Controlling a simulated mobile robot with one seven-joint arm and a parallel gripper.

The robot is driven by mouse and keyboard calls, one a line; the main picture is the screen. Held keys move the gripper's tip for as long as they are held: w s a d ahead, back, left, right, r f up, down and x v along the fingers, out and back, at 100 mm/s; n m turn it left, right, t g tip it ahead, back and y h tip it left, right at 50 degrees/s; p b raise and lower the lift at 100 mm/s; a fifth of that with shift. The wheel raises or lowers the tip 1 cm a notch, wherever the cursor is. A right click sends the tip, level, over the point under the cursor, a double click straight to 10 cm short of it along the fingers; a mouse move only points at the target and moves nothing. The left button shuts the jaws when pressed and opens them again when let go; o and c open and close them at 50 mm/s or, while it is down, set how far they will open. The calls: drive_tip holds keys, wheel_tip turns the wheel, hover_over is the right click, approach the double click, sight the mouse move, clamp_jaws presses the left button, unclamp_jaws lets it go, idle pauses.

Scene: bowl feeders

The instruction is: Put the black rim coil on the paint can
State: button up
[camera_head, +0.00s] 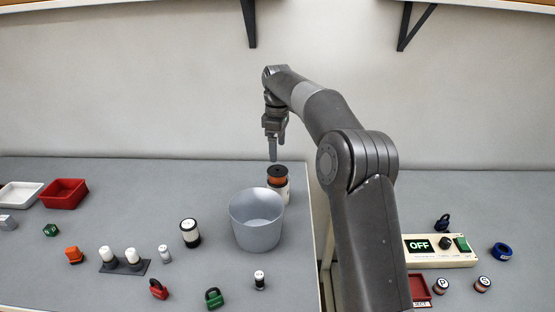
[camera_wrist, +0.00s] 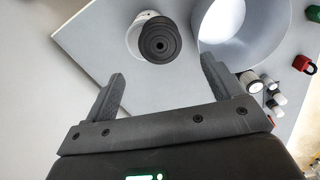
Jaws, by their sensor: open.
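The black rim coil (camera_head: 277,172), orange with a black top, appears to sit on a white can (camera_head: 282,192), likely the paint can, behind the grey bucket. In the wrist view the coil's black round top (camera_wrist: 160,40) covers part of the white can (camera_wrist: 134,42). My gripper (camera_head: 272,159) is above the coil, pointing down. In the wrist view my gripper (camera_wrist: 163,70) is open and empty, its fingers apart and the coil beyond their tips. The can's lower part is hidden by the bucket.
The grey bucket (camera_head: 257,236) stands close in front of the can. A black-and-white cylinder (camera_head: 190,233) is to its left. A red tray (camera_head: 63,193), small bottles and padlocks lie further left and in front. The table's right edge (camera_head: 318,230) is near.

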drive_tip(key=s+d+r+m+t, duration=0.1)
drive_tip(key=s+d+r+m, duration=0.25)
drive_tip(key=s+r, duration=0.4)
drive_tip(key=s+d+r+m+t, duration=0.25)
drive_tip(key=s+d+r, duration=0.25)
drive_tip(key=s, duration=0.6)
drive_tip(key=s+d+f+m, duration=0.3)
drive_tip(key=s, duration=0.5)
drive_tip(key=s+d+f+m+t, duration=0.1)
drive_tip(key=s+d+f+m, duration=0.1)
drive_tip(key=s, duration=0.7)
drive_tip(key=s+d+f+m+t, duration=0.1)
drive_tip(key=s+d+f+m, duration=0.2)
drive_tip(key=s, duration=0.6)
wheel_tip(320, 180, down, 2)
drive_tip(key=shift+d+f+m, duration=0.1)
drive_tip(key=shift+d+m, duration=0.2)
drive_tip(key=shift+m, duration=0.4)
